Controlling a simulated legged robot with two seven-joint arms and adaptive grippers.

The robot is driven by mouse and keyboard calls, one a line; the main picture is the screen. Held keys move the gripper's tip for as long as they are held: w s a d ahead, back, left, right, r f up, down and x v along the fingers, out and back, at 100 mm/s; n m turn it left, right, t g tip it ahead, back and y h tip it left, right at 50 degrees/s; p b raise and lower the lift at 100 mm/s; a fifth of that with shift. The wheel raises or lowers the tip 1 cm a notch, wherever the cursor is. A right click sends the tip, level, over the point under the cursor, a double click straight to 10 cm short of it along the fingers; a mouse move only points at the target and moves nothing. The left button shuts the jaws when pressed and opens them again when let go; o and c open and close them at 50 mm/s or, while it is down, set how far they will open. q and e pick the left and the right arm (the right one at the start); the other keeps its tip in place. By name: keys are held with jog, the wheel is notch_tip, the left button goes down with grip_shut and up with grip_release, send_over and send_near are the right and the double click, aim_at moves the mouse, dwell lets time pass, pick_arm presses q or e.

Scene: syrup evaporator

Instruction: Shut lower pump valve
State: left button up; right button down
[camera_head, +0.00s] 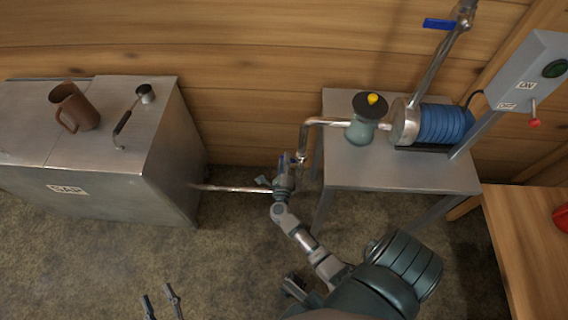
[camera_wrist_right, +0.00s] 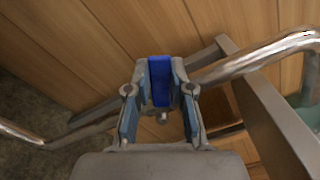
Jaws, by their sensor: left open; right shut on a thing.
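The lower pump valve's blue handle (camera_head: 282,160) sits on the pipe (camera_head: 235,189) between the metal tank and the pump table. My right gripper (camera_head: 288,166) is at this valve and partly hides it. In the right wrist view the blue handle (camera_wrist_right: 160,80) stands between the two fingers of my right gripper (camera_wrist_right: 160,70), which is shut on it. The valve body is mostly hidden by the gripper. My left gripper (camera_head: 160,297) is at the bottom left of the head view, open and empty above the floor.
The pump table (camera_head: 440,177) carries the teal pump (camera_head: 358,131) with a yellow knob and the blue motor (camera_head: 443,124). An upper blue valve handle (camera_head: 438,24) is on the rising pipe. A metal tank (camera_head: 170,135) with a brown mug (camera_head: 75,108) stands left. A switch panel (camera_head: 530,75) stands right.

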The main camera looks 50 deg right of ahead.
pick_arm(q)
jog(key=shift+a+f+g+p, duration=0.25)
jog(key=shift+f+g+p, duration=0.15)
jog(key=shift+f+g, duration=0.6)
pick_arm(e)
jog(key=shift+w+a+f+n, duration=0.15)
jog(key=shift+f+n, duration=0.5)
jog(key=shift+n, duration=0.4)
jog(key=shift+w+a+f+n, duration=0.2)
jog(key=shift+f+n, duration=0.4)
jog(key=shift+n, duration=0.4)
jog(key=shift+w+a+f+n, duration=0.15)
jog(key=shift+f+n, duration=0.5)
jog(key=shift+n, duration=0.4)
jog(key=shift+f, duration=0.1)
jog(key=c, duration=1.2)
grip_release()
jog(key=shift+o, duration=1)
jog(key=shift+f, duration=0.1)
pick_arm(q)
jog(key=shift+w+f, duration=0.1)
jog(key=shift+w, duration=0.05)
